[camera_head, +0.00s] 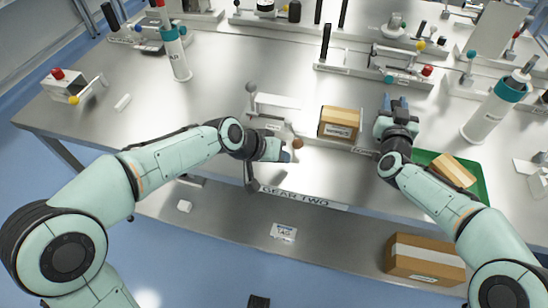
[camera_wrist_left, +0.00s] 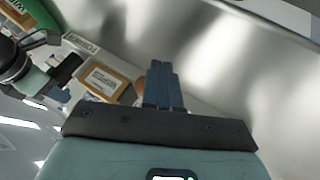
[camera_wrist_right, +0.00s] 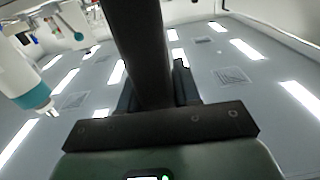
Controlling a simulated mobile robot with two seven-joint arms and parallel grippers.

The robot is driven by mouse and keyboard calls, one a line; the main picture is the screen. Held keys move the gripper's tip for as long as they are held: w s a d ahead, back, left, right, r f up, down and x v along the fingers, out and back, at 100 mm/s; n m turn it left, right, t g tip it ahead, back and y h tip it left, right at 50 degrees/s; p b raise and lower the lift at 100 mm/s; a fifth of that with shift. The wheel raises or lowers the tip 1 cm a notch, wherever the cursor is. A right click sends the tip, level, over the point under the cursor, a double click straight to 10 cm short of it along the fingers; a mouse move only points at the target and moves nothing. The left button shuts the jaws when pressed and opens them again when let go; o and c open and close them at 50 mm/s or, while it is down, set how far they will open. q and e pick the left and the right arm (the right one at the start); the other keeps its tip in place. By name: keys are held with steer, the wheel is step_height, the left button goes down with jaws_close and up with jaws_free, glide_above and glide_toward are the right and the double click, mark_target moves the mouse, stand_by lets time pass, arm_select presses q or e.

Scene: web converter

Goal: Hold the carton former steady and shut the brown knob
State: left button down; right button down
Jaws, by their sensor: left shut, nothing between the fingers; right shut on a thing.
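The carton former (camera_head: 277,101) stands in the middle of the table, with pale plates and a brown-taped carton (camera_head: 340,122) at its right part. The brown knob (camera_head: 297,143) is at its front. My left gripper (camera_head: 285,156) is shut and empty, just in front of the knob. In the left wrist view the knob (camera_wrist_left: 138,86) is partly hidden behind the shut fingers (camera_wrist_left: 161,85); contact cannot be told. My right gripper (camera_head: 396,103) is at the former's right end, shut on a dark upright bar (camera_wrist_right: 140,50) that fills the right wrist view's middle.
A green tray (camera_head: 478,190) with a carton (camera_head: 453,171) lies right of the former, beneath my right arm. Another carton (camera_head: 425,258) is on the lower shelf.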

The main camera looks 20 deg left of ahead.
steer(key=shift+a+f, duration=0.1)
steer(key=shift+f, duration=0.6)
arm_select(q)
steer(key=s+a+r, duration=0.1)
steer(key=s+r, duration=0.6)
steer(key=shift+s, duration=0.4)
steer(key=shift+w+a+r, duration=0.1)
steer(key=shift+r, duration=0.05)
arm_select(e)
steer(key=shift+r, duration=0.35)
steer(key=c, duration=0.9)
jaws_free()
steer(key=shift+o, duration=0.9)
steer(key=shift+r, duration=0.25)
steer(key=shift+s+r, duration=0.1)
steer(key=shift+s, duration=0.5)
steer(key=s, duration=1)
steer(key=shift+s, duration=0.4)
